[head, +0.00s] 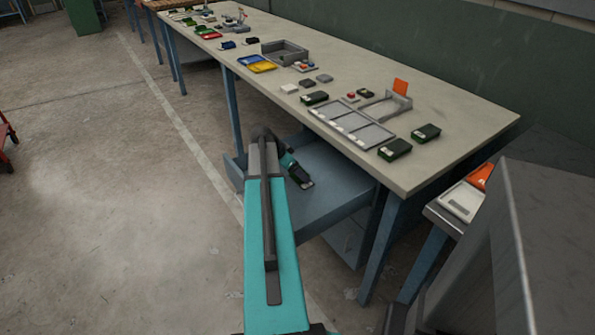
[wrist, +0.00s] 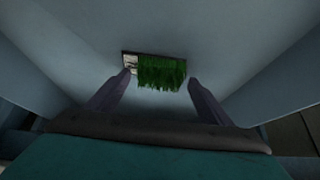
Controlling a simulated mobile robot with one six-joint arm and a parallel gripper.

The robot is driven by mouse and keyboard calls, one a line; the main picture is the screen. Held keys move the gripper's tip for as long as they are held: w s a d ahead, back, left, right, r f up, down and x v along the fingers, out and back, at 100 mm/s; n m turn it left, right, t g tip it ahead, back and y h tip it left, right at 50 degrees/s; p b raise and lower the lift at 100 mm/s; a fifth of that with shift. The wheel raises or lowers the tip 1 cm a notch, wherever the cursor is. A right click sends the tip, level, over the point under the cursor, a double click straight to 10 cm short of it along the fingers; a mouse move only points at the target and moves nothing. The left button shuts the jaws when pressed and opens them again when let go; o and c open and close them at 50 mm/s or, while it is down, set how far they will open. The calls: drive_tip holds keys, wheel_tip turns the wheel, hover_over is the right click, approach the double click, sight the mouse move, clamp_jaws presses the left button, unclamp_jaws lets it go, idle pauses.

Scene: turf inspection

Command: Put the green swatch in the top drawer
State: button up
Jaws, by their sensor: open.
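The green swatch (wrist: 162,73), a tuft of grass-like turf on a dark base with a pale label at its left end, lies on the blue-grey drawer floor (wrist: 235,45) in the wrist view. My gripper (wrist: 160,77) is open, with one finger at each side of the swatch; I cannot tell whether they touch it. In the head view my gripper (head: 302,181) is down inside the pulled-out top drawer (head: 335,195) under the bench. The swatch cannot be made out there.
The long bench top (head: 440,110) stands above and behind the drawer. It holds a grey compartment tray (head: 352,126), dark green-topped blocks (head: 396,149), an orange card (head: 400,87) and coloured trays. A side stand (head: 462,200) is at right.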

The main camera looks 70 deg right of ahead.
drive_tip(key=shift+r, duration=0.1)
drive_tip(key=shift+r, duration=0.15)
drive_tip(key=v, duration=1.2)
idle(0.6)
